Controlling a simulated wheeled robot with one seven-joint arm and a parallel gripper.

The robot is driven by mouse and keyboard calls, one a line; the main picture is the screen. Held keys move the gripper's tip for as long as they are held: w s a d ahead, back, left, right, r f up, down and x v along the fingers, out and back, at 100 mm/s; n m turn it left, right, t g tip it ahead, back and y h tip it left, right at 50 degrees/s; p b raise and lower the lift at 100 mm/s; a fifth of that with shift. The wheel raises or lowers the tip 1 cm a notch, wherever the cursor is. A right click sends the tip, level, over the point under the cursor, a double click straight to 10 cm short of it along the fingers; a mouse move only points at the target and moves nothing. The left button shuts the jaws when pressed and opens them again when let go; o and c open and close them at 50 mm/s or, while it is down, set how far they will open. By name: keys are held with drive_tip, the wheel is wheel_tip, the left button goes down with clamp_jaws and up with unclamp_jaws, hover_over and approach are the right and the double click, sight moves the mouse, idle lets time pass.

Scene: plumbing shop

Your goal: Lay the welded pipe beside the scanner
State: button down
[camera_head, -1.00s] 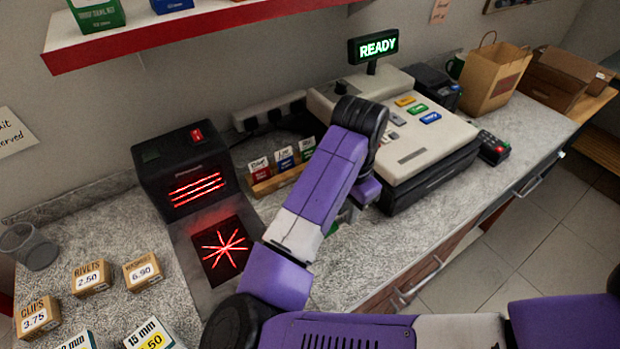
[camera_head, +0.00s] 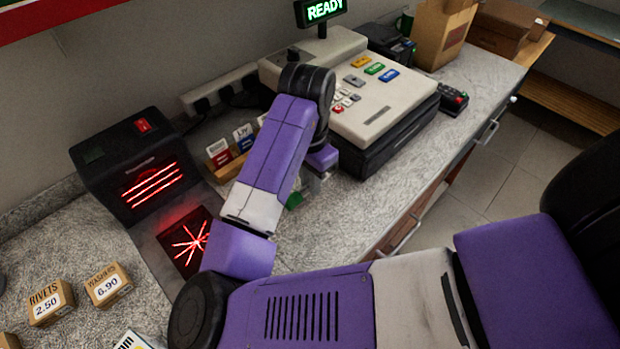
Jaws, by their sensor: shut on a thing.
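The scanner is a black box (camera_head: 133,165) with glowing red slits and a flat plate (camera_head: 190,243) in front, lit by a red star of lines. My gripper (camera_head: 318,184) is mostly behind my purple arm, over the counter between the scanner and the cash register. Only a small grey part of it shows. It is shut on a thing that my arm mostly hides. A small green piece (camera_head: 295,200) shows beside the arm; I cannot tell whether it is part of the held thing. I cannot make out the welded pipe.
The cash register (camera_head: 370,100) stands behind and right of my gripper. Card holders (camera_head: 228,155) stand between it and the scanner. Small price boxes (camera_head: 108,284) sit at left. Bare counter (camera_head: 340,220) lies right of my arm, up to the front edge.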

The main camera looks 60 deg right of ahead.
drive_tip(key=shift+f+b, duration=1.35)
drive_tip(key=shift+f, duration=0.65)
drive_tip(key=c, duration=1.3)
unclamp_jaws()
drive_tip(key=shift+a+r, duration=0.15)
drive_tip(key=shift+r, duration=3.8)
